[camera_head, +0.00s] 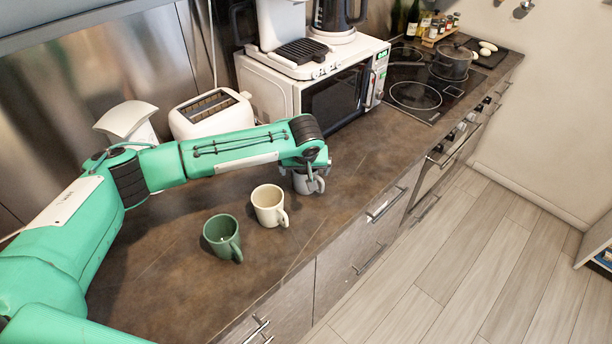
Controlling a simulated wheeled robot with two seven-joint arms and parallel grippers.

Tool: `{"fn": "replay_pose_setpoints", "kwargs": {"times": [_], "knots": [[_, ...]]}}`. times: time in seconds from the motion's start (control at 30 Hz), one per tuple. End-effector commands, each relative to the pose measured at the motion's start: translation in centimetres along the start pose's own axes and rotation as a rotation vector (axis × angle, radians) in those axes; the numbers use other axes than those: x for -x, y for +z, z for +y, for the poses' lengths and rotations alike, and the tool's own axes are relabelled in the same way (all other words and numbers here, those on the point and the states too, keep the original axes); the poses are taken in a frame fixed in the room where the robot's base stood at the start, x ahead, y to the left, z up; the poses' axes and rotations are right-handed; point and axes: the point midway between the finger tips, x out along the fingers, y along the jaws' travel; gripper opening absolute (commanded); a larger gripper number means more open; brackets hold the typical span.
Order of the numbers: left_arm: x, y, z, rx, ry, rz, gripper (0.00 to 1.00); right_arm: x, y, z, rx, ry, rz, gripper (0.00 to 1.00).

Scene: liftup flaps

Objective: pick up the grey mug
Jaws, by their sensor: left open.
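The grey mug (308,184) stands on the brown worktop, in front of the microwave, with its handle toward the right. My left gripper (309,172) is over the mug, pointing down, with its fingers at the rim. The gripper is open. The wrist and fingers hide the upper back part of the mug, and I cannot tell whether a finger touches it. A cream mug (268,207) stands just left of the grey mug, and a green mug (221,237) stands further left. My right gripper is not in view.
A white microwave (290,97) stands behind the gripper, with a coffee machine on top. A white toaster (211,114) is behind my left arm. A hob with a pot (453,63) is further right. The worktop (165,290) is clear left of the green mug.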

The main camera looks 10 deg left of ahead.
Motion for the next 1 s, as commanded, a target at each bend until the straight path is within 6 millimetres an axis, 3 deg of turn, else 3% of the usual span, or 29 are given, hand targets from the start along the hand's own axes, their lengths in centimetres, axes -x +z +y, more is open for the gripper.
{"fn": "replay_pose_setpoints", "kwargs": {"times": [0.17,0.47,0.77,1.0], "knots": [[0.0,0.0,0.0,0.0,0.0,0.0,0.96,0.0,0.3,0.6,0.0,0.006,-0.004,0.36],[0.0,0.0,0.0,0.0,0.0,0.0,0.39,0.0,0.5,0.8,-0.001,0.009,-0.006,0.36],[0.2,-0.2,0.0,0.001,0.001,0.002,0.39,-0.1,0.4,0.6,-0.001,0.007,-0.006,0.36],[2.5,-1.1,0.0,0.002,0.003,0.003,0.39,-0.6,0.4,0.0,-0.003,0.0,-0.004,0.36]]}}
